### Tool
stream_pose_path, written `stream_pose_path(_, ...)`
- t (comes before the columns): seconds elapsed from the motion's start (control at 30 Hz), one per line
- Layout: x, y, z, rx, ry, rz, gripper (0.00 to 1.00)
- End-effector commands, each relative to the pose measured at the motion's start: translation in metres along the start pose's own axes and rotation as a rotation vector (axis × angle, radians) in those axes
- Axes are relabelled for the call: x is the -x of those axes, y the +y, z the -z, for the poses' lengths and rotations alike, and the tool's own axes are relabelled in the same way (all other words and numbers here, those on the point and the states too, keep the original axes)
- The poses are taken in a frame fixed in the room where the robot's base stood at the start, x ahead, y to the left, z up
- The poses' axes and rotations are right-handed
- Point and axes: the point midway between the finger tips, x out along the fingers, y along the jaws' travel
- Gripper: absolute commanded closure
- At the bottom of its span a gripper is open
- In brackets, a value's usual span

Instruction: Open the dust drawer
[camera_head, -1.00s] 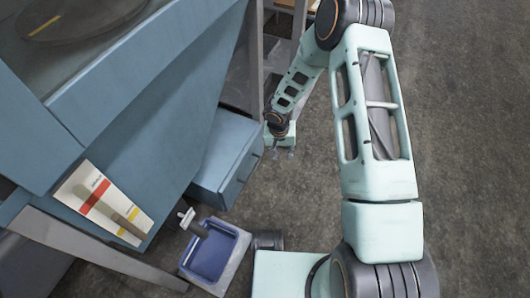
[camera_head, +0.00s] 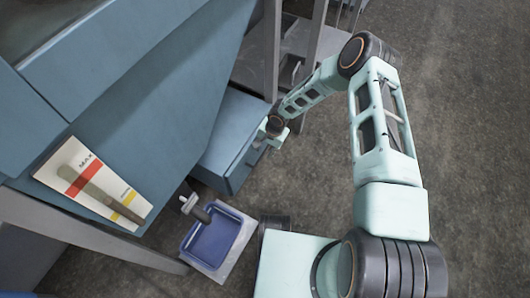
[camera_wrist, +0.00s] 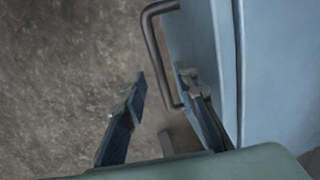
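The dust drawer (camera_head: 233,165) is a blue box low on the side of the blue machine. In the wrist view its pale blue front (camera_wrist: 200,40) is on the right, with a dark seam beside it. A grey bar handle (camera_wrist: 154,50) stands out from that front. My gripper (camera_wrist: 162,86) is open, with one finger on each side of the handle's lower end. The right finger is near the drawer front; contact with the handle cannot be told. In the head view my gripper (camera_head: 262,143) is beside the drawer front, its fingers mostly hidden.
A blue tray (camera_head: 212,240) with a brush-like tool (camera_head: 196,208) lies on the floor near the drawer. A card marked MAX (camera_head: 92,186) is on the machine's side. Grey frame posts (camera_head: 271,50) stand behind the drawer. Open floor lies to the right.

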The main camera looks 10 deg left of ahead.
Motion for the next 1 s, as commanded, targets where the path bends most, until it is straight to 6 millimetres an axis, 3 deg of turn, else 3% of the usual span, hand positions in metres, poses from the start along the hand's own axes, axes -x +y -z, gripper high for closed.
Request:
stream_pose_path(0.1, -0.0094, 0.0, 0.0004, 0.0, 0.001, 0.0, 0.73)
stream_pose_path(0.4, -0.0109, 0.0, 0.0002, 0.001, 0.001, 0.0, 0.73)
stream_pose_path(0.67, -0.0108, 0.0001, 0.0002, 0.001, 0.001, -0.001, 0.99)
stream_pose_path(1.0, -0.0108, 0.0002, 0.0001, 0.001, 0.0, -0.001, 1.0)
